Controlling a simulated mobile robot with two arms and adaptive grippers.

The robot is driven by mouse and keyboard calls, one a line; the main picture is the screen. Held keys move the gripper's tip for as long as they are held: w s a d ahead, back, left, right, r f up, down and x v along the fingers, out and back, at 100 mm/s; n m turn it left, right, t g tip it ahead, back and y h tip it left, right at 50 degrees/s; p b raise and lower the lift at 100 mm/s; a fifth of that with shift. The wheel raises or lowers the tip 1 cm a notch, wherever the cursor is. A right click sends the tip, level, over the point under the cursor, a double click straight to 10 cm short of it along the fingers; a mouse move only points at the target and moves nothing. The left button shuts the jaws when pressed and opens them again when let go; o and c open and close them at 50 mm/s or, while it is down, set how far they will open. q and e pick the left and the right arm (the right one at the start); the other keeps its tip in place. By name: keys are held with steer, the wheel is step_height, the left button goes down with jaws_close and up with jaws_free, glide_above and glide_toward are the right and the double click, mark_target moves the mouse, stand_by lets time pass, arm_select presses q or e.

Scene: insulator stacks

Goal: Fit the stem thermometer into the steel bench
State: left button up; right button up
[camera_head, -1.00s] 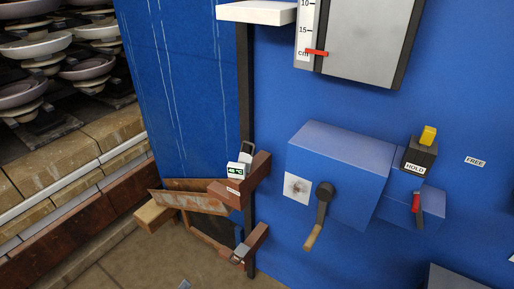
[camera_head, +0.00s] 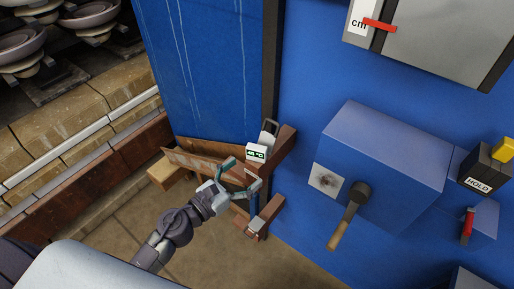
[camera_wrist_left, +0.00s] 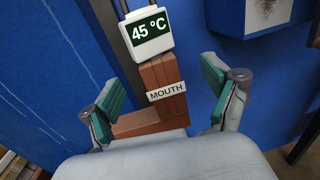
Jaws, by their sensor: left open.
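A small white digital display reading 45 °C (camera_head: 256,152), seemingly the head of the stem thermometer, sits at the upper brown block (camera_head: 281,150); no stem shows. It is large at the top of the left wrist view (camera_wrist_left: 149,33), above the block's MOUTH label (camera_wrist_left: 166,92). My left gripper (camera_head: 241,176) is open and empty, just below and left of the display in the head view. In the wrist view its teal-padded fingers (camera_wrist_left: 165,103) stand wide apart, either side of the brown block in the picture. I cannot pick out a steel bench. My right gripper is not in view.
A blue box with a crank handle (camera_head: 345,217) projects from the blue wall to the right. A lower brown block (camera_head: 267,214) stands below the display. A brown board (camera_head: 200,165) lies left of the blocks. Insulator stacks (camera_head: 84,48) fill the upper left.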

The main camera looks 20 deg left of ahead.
mark_target(253, 161)
arm_select(q)
steer(key=w+p, duration=0.1)
steer(key=w+d+r+p, duration=0.1)
steer(key=shift+w+r, duration=0.2)
steer(key=shift+w, duration=0.1)
steer(key=shift+f+p+x, duration=0.25)
steer(key=shift+p+x, duration=0.05)
steer(key=shift+x, duration=0.75)
steer(key=shift+w+f, duration=0.1)
steer(key=shift+w, duration=0.2)
steer(key=shift+s, duration=0.1)
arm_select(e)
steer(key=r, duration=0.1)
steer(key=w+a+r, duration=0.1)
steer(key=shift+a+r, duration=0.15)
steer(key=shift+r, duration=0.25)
arm_select(q)
steer(key=shift+c, duration=0.6)
steer(key=c, duration=1.2)
step_height(253, 161, up, 10)
steer(key=p, duration=0.7)
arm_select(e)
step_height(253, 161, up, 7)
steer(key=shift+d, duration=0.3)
